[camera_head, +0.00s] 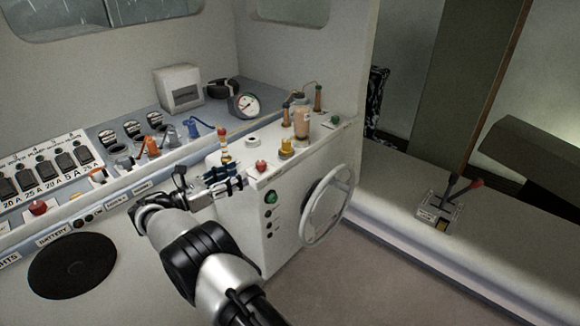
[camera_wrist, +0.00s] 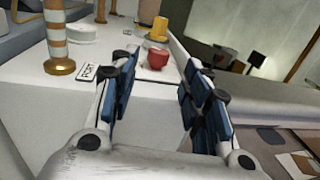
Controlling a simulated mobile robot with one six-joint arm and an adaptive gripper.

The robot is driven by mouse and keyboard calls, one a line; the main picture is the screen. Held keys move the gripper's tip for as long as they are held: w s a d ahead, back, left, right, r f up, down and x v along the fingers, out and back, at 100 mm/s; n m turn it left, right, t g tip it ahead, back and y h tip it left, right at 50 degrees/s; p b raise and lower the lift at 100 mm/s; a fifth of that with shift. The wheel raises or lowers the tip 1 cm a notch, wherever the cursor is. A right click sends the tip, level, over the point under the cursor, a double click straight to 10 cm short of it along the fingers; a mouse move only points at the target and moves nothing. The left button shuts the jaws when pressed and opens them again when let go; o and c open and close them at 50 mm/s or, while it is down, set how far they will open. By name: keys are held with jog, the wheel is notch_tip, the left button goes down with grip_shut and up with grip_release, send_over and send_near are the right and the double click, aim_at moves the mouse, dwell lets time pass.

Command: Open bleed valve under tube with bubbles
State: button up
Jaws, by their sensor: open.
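My gripper (camera_head: 222,180) is open and empty over the front left corner of the white console top; its blue finger pads show in the wrist view (camera_wrist: 158,90). A red knob (camera_head: 261,166) sits on the console top just beyond the fingers; it shows between and past the fingertips in the wrist view (camera_wrist: 157,60), apart from them. An orange-and-white banded tube (camera_wrist: 57,35) on a brass foot stands left of the fingers. A yellow fitting (camera_head: 286,148) and a pinkish tube (camera_head: 302,122) stand further back. I cannot make out bubbles in either tube.
A white handwheel (camera_head: 327,204) is on the console's right side. A green button (camera_head: 271,197) is on its front. A PORT label (camera_wrist: 87,72) lies near the banded tube. A switch panel (camera_head: 45,172) is at left. Open floor (camera_head: 370,275) lies at right.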

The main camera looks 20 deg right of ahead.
jog(key=v, duration=0.7)
jog(key=g+y+p, duration=0.6)
jog(key=y+p, duration=0.6)
jog(key=p, duration=0.6)
send_near(261, 163)
jog(key=b+x, duration=0.1)
jog(key=x, duration=0.7)
jog(key=shift+f, duration=0.15)
jog(key=shift+w+d+f+n, duration=0.1)
jog(key=shift+w+f+n, duration=0.1)
jog(key=shift+n, duration=0.2)
jog(key=shift+s+r+n+t+y+b, duration=0.2)
jog(key=shift+n+t+y+b, duration=0.25)
jog(key=shift+n, duration=0.35)
jog(key=n+t+y, duration=0.1)
jog(key=n, duration=0.2)
jog(key=shift+d+f+n, duration=0.1)
jog(key=shift+n, duration=0.2)
jog(key=v, duration=1.7)
jog(key=s+d+m+b, duration=0.2)
jog(key=s+m+b, duration=0.4)
jog(key=s, duration=0.4)
jog(key=s+d+m+y+b, duration=0.1)
jog(key=s+d+m+b, duration=0.2)
jog(key=s+m+b, duration=0.4)
jog(key=s+m, duration=0.1)
jog(key=s, duration=0.3)
jog(key=shift+s+d+m, duration=0.2)
jog(key=shift+m, duration=0.2)
jog(key=shift+f, duration=0.1)
